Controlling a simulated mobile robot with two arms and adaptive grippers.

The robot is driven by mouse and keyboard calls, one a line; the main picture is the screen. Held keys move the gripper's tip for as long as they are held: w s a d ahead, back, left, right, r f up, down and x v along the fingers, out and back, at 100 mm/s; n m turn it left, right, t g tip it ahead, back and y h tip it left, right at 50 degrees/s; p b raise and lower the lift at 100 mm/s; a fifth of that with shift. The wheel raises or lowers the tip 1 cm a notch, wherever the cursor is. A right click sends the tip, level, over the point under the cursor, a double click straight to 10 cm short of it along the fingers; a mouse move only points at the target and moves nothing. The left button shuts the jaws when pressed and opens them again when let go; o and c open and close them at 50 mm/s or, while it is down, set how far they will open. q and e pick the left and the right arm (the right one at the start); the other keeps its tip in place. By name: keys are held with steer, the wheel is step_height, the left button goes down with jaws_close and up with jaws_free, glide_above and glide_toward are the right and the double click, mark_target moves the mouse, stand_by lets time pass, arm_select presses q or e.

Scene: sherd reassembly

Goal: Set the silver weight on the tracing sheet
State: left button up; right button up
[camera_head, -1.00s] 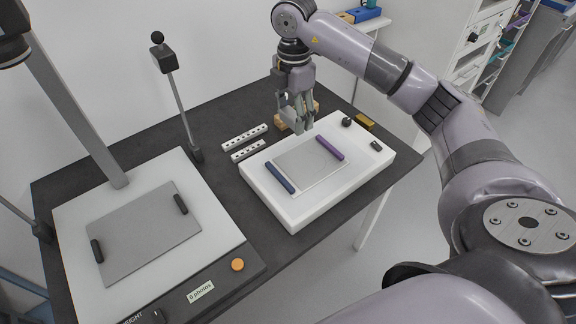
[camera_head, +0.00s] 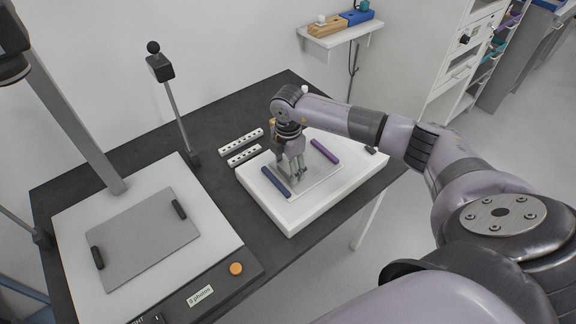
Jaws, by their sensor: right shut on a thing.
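The tracing sheet (camera_head: 322,173) lies flat on a white light box (camera_head: 292,222), with a dark blue bar (camera_head: 276,182) along its left edge and a purple bar (camera_head: 325,151) along its right edge. My right gripper (camera_head: 297,178) points down over the middle of the sheet, between the two bars. It is shut on a small grey thing, which I take to be the silver weight. The fingers mostly hide the weight, and I cannot tell whether it touches the sheet. My left gripper is out of view.
A copy stand with a pale base (camera_head: 222,228) and a grey plate (camera_head: 150,240) stands at the left. Two dotted white strips (camera_head: 241,141) lie behind the light box. A wall shelf (camera_head: 340,42) holds a wooden block and a blue block.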

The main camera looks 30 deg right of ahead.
mark_target(288, 168)
steer(key=shift+f, duration=0.15)
steer(key=o, duration=1.5)
step_height(288, 168, up, 12)
steer(key=shift+r+b, duration=0.2)
steer(key=shift+b, duration=0.5)
